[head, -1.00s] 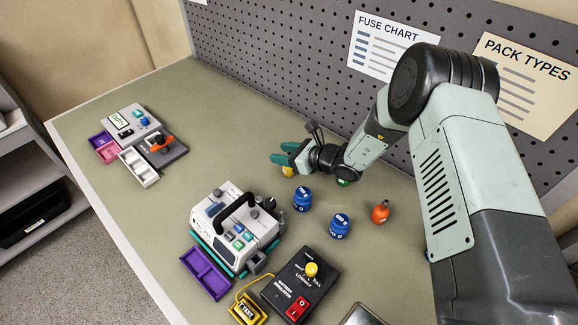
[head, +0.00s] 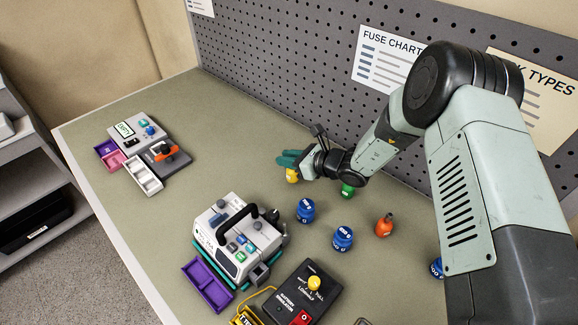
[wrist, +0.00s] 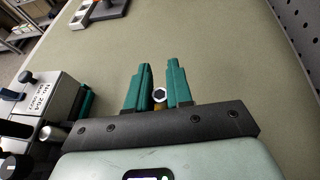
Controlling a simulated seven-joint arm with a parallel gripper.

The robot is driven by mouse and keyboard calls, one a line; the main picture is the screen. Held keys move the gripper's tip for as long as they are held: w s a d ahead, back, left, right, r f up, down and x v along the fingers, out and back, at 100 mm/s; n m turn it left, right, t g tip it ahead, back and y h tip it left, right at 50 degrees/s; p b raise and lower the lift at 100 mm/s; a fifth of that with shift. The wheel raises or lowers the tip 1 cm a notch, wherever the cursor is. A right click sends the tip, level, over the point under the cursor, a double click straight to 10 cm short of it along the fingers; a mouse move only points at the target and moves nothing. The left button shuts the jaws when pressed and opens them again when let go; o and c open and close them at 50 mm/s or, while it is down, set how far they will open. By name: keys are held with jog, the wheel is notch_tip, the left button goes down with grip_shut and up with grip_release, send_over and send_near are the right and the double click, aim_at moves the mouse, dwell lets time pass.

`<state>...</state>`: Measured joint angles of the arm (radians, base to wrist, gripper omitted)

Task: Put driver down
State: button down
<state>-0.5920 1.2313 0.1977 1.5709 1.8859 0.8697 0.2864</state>
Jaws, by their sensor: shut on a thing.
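My gripper (head: 289,159) is low over the back middle of the table, near the pegboard. Its teal fingers are shut on a small yellow driver (head: 292,175), which hangs upright below them. In the wrist view my gripper (wrist: 160,82) has the driver (wrist: 160,96) between its fingers, showing a pale ring with a dark centre and some yellow beneath. The fingers hide part of the driver. I cannot tell whether its lower end touches the table.
Two blue containers (head: 306,210) (head: 343,238), a green one (head: 347,191) and an orange one (head: 384,228) stand right of my gripper. Another device (head: 135,130) is far left. Table between is clear.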

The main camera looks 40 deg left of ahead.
jog(key=r, duration=0.7)
jog(key=shift+w+d+r, duration=0.25)
jog(key=shift+w+d, duration=0.05)
jog(key=shift+w, duration=0.05)
jog(key=w+d+m+t, duration=0.2)
jog(key=w+d+t, duration=0.1)
jog(key=w+d, duration=0.65)
jog(key=w+d+m+t, duration=0.2)
jog(key=w+d, duration=0.4)
jog(key=d, duration=0.7)
jog(key=shift+w+d+f, duration=0.1)
jog(key=shift+d+f, duration=0.1)
jog(key=shift+f, duration=1.45)
jog(key=shift+w+d+f, duration=0.1)
jog(key=shift+d+f, duration=0.15)
jog(key=shift+f, duration=1.35)
jog(key=shift+d+f, duration=0.2)
jog(key=shift+f, duration=1.45)
